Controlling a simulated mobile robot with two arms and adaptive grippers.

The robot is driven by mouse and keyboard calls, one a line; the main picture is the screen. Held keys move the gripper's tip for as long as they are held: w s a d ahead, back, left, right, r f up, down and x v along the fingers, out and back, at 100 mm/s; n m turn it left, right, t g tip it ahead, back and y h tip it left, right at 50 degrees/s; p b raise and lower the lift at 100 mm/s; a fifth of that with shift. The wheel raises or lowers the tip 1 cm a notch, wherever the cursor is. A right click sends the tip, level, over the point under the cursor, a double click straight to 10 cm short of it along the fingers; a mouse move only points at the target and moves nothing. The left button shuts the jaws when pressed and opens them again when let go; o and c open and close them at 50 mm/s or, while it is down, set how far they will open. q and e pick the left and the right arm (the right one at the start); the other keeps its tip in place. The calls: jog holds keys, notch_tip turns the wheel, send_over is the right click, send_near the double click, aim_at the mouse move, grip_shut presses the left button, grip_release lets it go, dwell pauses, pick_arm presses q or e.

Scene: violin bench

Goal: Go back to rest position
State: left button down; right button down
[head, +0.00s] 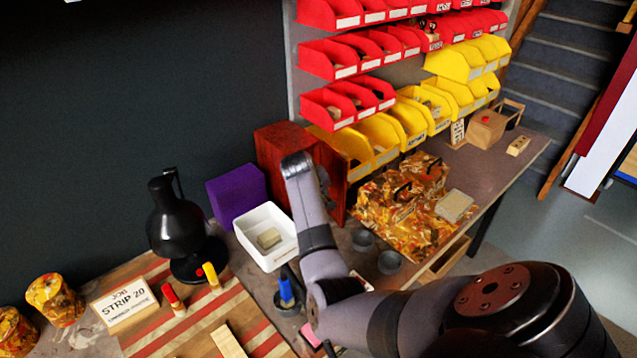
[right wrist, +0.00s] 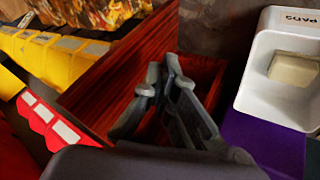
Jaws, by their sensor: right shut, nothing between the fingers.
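My right arm reaches up from the lower right of the head view. Its wrist end stands in front of a dark red wooden box (head: 277,140), and the fingers are hidden there. In the right wrist view my right gripper (right wrist: 160,78) is shut and empty. It shows in front of the open red-brown wooden box (right wrist: 120,75); I cannot tell whether the fingers are inside it or just over it. My left gripper is in neither view.
A white tray (head: 249,226) with a pale block, a purple box (head: 234,193) and a black flask-like vessel (head: 178,215) stand close by on the left. Red bins (head: 330,62) and yellow bins (head: 380,133) rise behind. A patterned mat (head: 376,224) lies right of the wrist.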

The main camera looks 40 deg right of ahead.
jog(key=s+a+f+n+y, duration=0.3)
jog(key=s+a+y, duration=0.1)
jog(key=s+a, duration=1.25)
jog(key=s+a+f+n+y, duration=0.3)
jog(key=s+a+n, duration=0.1)
jog(key=s+a, duration=1.25)
jog(key=s+f+b+x, duration=0.1)
jog(key=s+x, duration=0.2)
jog(key=x, duration=1.1)
jog(key=s+f+b+x, duration=0.15)
jog(key=s+x, duration=0.25)
jog(key=x, duration=0.9)
pick_arm(q)
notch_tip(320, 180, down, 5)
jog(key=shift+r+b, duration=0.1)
jog(key=shift+b, duration=0.95)
pick_arm(e)
jog(key=s+d+f+g, duration=0.1)
jog(key=s+d+f, duration=0.2)
jog(key=s+f, duration=1.4)
jog(key=shift+d+g, duration=0.25)
jog(key=shift+g, duration=0.15)
